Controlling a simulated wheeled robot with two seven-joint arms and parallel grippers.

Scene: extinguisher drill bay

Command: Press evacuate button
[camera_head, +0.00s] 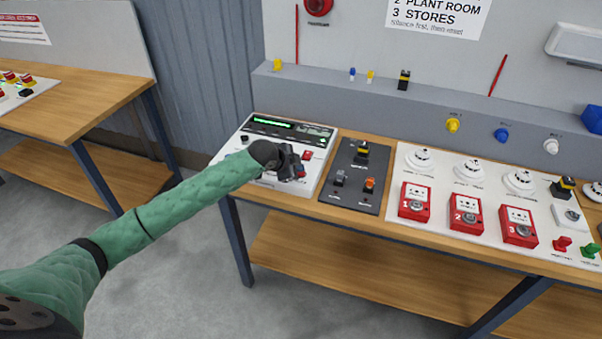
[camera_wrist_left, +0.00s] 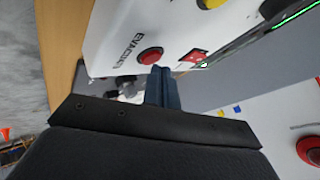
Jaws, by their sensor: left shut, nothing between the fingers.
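The evacuate button (camera_wrist_left: 150,56) is a round red button beside the printed word EVACUATE on the white alarm panel (camera_head: 327,171). In the head view my left gripper covers most of the area around it. My left gripper (camera_head: 297,172) is over the front right part of the panel, shut and empty. In the left wrist view its closed fingertips (camera_wrist_left: 160,76) are close beside the button; I cannot tell whether they touch it. My right gripper is not in view.
A red switch (camera_head: 307,155) and a green-lit display (camera_head: 268,123) are on the same panel. A dark switch plate (camera_head: 352,190) is just right of it, then red call points (camera_head: 414,201) and white detectors (camera_head: 420,158). The grey ledge (camera_head: 330,92) runs behind.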

